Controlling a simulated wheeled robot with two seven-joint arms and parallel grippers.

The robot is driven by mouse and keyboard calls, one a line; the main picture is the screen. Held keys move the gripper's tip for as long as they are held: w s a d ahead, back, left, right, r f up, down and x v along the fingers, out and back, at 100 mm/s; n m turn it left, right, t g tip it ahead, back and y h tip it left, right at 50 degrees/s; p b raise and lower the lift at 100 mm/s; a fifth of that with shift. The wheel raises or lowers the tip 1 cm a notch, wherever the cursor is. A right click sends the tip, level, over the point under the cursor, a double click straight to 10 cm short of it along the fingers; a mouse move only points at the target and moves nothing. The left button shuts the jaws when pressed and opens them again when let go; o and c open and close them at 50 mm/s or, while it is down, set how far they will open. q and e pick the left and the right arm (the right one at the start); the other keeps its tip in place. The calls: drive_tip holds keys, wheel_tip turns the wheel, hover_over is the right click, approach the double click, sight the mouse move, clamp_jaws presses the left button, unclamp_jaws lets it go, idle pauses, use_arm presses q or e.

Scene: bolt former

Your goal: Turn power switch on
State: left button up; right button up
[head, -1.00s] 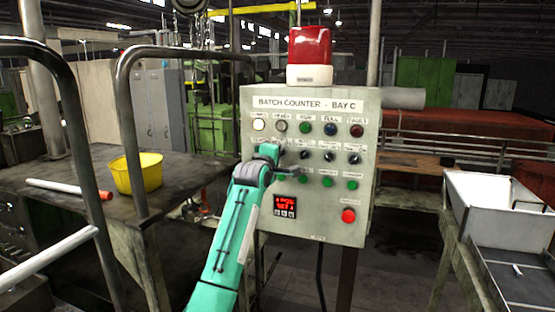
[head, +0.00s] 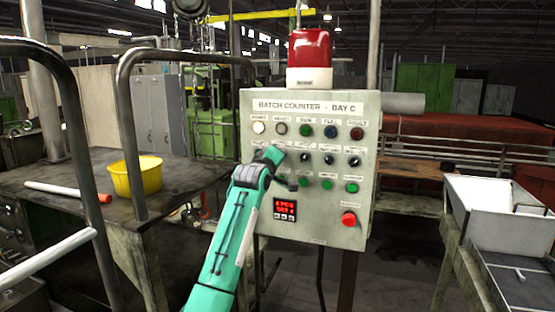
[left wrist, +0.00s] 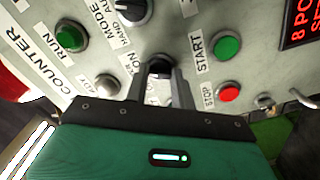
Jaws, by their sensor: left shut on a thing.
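The control panel (head: 312,240) is a pale box titled BATCH COUNTER - BAY C. My left gripper (head: 271,155) is at its left side, in the second row. In the left wrist view its two fingers (left wrist: 159,84) are closed around a switch (left wrist: 157,62) with a dark round collar and an ON label beside it. The fingers cover most of this switch, and its name label is not readable. A black mode selector (left wrist: 131,9) and a green start button (left wrist: 228,46) are beside it. My right gripper is not in view.
A red stop button (left wrist: 229,92) is close to the fingers. A larger red button (head: 348,219) is low on the panel. A yellow bucket (head: 136,176) stands on the bench at the left. A white bin (head: 484,203) is at the right.

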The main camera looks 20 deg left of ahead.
use_arm(q)
drive_tip(key=shift+f, duration=0.1)
drive_tip(key=o, duration=1)
drive_tip(key=s+b, duration=0.6)
drive_tip(key=s, duration=0.7)
drive_tip(key=shift+s+a+b, duration=0.2)
drive_tip(key=shift+s+b, duration=0.1)
drive_tip(key=shift+s, duration=0.05)
